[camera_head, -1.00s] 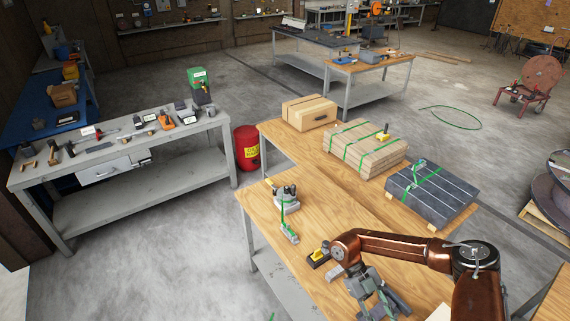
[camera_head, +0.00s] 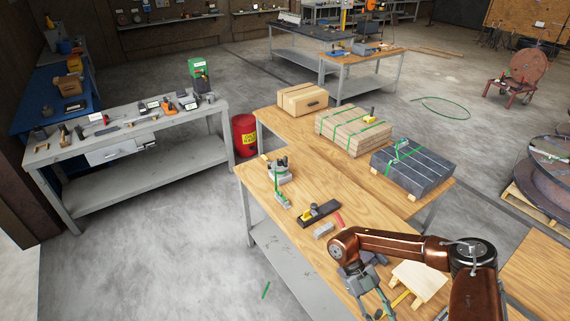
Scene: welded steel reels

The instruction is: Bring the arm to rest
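My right arm, copper-coloured, comes in from the lower right and bends over the near wooden bench (camera_head: 285,228). Its grey gripper (camera_head: 374,304) hangs at the bottom edge of the view, low over the bench's front part. Its fingertips are partly cut off by the frame, so I cannot tell whether it is open or holds anything. My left arm and gripper are not in view.
On the bench are a grey tool with a green strap (camera_head: 279,172), a black-and-yellow tool (camera_head: 318,213), a grey block (camera_head: 323,230) and a small wooden pallet (camera_head: 419,282) beside my arm. A strapped plank stack (camera_head: 352,132) and dark slabs (camera_head: 412,168) stand farther back.

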